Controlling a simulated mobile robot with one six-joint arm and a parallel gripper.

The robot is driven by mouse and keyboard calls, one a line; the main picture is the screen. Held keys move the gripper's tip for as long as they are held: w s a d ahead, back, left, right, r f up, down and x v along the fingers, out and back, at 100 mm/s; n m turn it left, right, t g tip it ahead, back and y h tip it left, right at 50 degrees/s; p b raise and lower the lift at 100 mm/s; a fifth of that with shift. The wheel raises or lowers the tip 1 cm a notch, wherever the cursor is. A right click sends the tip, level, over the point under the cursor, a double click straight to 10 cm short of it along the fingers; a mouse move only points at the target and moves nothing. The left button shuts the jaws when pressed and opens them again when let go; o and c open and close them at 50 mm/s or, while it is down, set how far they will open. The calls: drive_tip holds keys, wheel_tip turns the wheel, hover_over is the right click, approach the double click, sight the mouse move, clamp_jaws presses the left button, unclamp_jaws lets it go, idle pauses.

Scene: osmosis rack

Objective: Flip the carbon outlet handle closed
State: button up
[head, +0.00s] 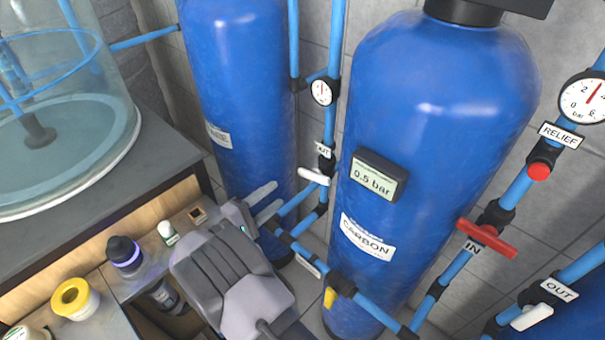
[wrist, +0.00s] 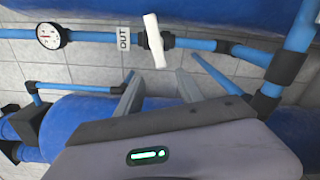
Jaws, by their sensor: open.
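A white valve handle (head: 313,176) sits on the blue pipe left of the carbon tank (head: 425,130), just below an OUT tag (head: 323,150). In the wrist view the same white handle (wrist: 154,40) stands across its pipe, slightly tilted, beside the OUT tag (wrist: 123,37). My gripper (head: 278,194) is open and empty, to the lower left of the handle in the head view. In the wrist view my gripper (wrist: 157,76) has its two fingers apart, with the handle's free end just beyond the gap between the tips. I see no clear contact.
A red handle (head: 487,238) is at the IN tag, and another white handle (head: 532,316) is at a lower right OUT tag. A yellow handle (head: 330,297) is on the low pipe. A second blue tank (head: 235,90) and a bench with bottles (head: 125,255) stand left.

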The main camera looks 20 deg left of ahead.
sight(302, 175)
drive_tip(key=b+x, duration=0.1)
drive_tip(key=x, duration=1)
drive_tip(key=shift+b, duration=0.4)
clamp_jaws()
